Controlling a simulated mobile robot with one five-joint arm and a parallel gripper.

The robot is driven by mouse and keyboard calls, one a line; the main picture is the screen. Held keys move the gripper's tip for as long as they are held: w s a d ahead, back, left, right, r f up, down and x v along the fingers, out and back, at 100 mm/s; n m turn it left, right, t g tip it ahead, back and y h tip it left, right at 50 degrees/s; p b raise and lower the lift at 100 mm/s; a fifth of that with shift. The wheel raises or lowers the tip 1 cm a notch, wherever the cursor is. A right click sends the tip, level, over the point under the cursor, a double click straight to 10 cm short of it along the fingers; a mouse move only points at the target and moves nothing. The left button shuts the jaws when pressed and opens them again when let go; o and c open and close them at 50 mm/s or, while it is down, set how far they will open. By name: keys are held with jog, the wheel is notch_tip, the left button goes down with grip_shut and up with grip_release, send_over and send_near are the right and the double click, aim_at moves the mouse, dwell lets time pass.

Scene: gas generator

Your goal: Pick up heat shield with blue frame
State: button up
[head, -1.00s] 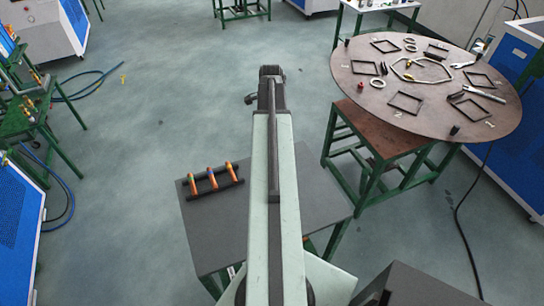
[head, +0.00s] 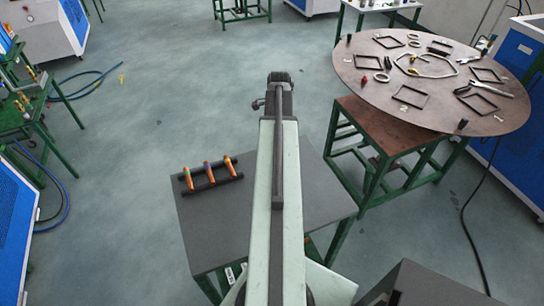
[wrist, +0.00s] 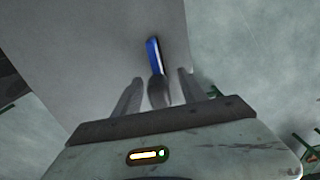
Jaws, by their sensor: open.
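In the wrist view my gripper (wrist: 161,78) is open, with its two grey fingers apart. A narrow blue strip (wrist: 153,55) shows just beyond and between the fingertips, with a dark rounded part (wrist: 158,92) below it between the fingers. The strip may be the blue frame; I cannot tell whether a finger touches it. A plain grey surface lies behind it. In the head view my arm hides the gripper. A small black rack (head: 212,178) with three orange pieces stands on the dark grey table; the middle piece has a small blue-purple mark.
The dark grey table (head: 215,225) lies beneath and beside my arm. A round brown table (head: 375,95) with frames, rings and tools stands at the right. A blue machine (head: 522,70) is at far right, and a green stand (head: 45,120) at left. Open floor lies ahead.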

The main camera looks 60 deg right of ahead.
jog(key=shift+f, duration=0.25)
grip_shut()
